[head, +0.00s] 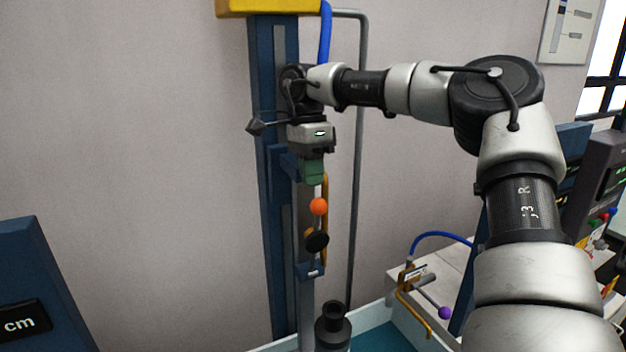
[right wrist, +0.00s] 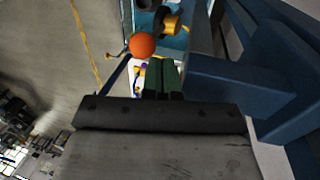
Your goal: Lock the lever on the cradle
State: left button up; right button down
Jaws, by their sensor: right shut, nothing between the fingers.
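A lever with an orange ball knob (head: 318,206) is on the cradle at the blue column (head: 275,190) in the head view. A black round knob (head: 317,241) sits just below the orange one. A blue bracket (head: 310,271) is lower on the column. My right gripper (head: 314,180) points down just above the orange knob, its green fingers shut and empty. In the right wrist view the shut fingers (right wrist: 163,78) lie beside the orange knob (right wrist: 143,45), apart from it in the picture. The lever's arm is mostly hidden. My left gripper is not in view.
A dark cylinder (head: 333,325) stands below the column. A grey pipe (head: 358,150) runs upright to its right. A purple-knobbed lever (head: 445,313) sits on the bench at right. A blue panel marked "cm" (head: 35,285) is at lower left. The wall area left of the column is clear.

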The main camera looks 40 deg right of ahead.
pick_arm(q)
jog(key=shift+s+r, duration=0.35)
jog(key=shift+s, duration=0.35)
pick_arm(e)
jog(key=shift+w+x, duration=0.25)
jog(key=shift+x, duration=0.85)
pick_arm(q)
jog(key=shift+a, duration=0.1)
pick_arm(e)
jog(key=shift+s, duration=0.2)
